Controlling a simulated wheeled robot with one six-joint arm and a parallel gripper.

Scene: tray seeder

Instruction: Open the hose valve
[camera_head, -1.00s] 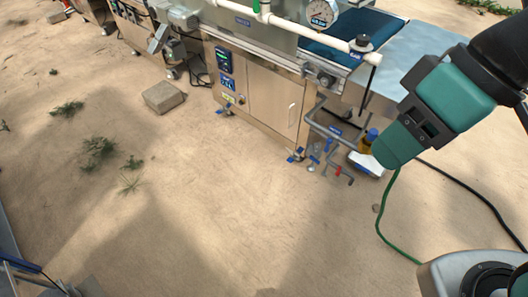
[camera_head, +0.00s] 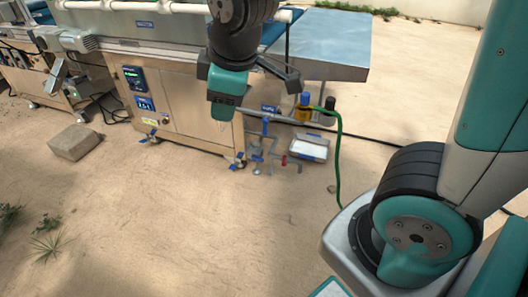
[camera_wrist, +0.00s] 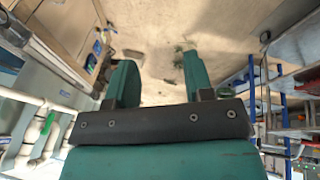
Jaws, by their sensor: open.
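A green hose (camera_head: 339,160) runs from low beside my base up to a small yellow fitting with a blue top (camera_head: 304,108) at the machine's right end. Grey pipes with a blue handle (camera_head: 265,127) and a red handle (camera_head: 284,160) stand low to its left. I cannot tell which part is the hose valve. My gripper (camera_head: 228,96) hangs in front of the machine, left of and apart from these parts. In the wrist view its two teal fingers (camera_wrist: 158,72) are spread, with nothing between them; no valve is clear there.
The steel machine (camera_head: 185,105) with its panels and white pipe fills the back. A white tray (camera_head: 308,149) sits below the fitting. A stone block (camera_head: 75,142) lies on the sand at left. The sandy ground in front is mostly clear. Shelving (camera_wrist: 270,105) shows at right in the wrist view.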

